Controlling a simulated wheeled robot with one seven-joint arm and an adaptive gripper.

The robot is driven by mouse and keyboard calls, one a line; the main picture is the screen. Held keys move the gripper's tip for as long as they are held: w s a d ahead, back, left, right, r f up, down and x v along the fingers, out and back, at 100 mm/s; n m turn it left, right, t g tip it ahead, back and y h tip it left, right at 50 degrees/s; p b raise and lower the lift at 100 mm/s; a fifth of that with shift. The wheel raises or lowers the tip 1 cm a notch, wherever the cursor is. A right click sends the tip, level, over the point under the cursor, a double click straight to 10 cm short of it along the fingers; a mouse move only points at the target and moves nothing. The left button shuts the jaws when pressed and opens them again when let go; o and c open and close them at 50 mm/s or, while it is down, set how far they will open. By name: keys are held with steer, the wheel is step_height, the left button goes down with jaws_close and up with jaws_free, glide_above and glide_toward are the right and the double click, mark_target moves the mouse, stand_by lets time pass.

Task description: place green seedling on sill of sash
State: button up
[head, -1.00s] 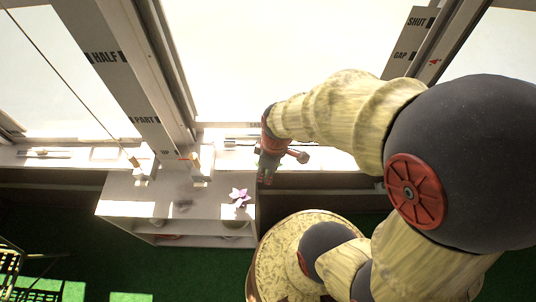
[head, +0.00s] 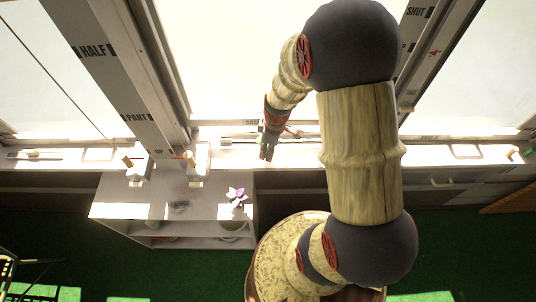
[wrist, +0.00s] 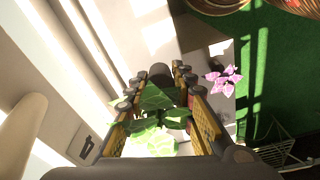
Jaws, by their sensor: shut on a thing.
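My gripper (head: 266,153) is over the window sill (head: 300,155), just right of the grey sash post. In the wrist view my gripper (wrist: 158,88) is shut on the green seedling (wrist: 155,100). Its dark and bright green leaves show between the two rows of fingers. Its pot or base is hidden in both views. In the head view the seedling cannot be made out, and I cannot tell whether it touches the sill. The large bright sash (head: 240,60) stands behind the sill, with a post marked HALF and PART (head: 110,75) on its left.
A white cabinet (head: 115,212) stands below the sill at left. A pink flower (head: 237,194) is on its right end and also shows in the wrist view (wrist: 223,77). Latches and handles (head: 465,151) line the sill. Green floor (head: 190,275) lies in front.

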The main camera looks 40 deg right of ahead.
steer(key=shift+f, duration=1.15)
steer(key=shift+s, duration=0.1)
steer(key=shift+f+b, duration=0.2)
steer(key=shift+b, duration=0.1)
steer(key=o, duration=0.8)
steer(key=shift+o, duration=0.2)
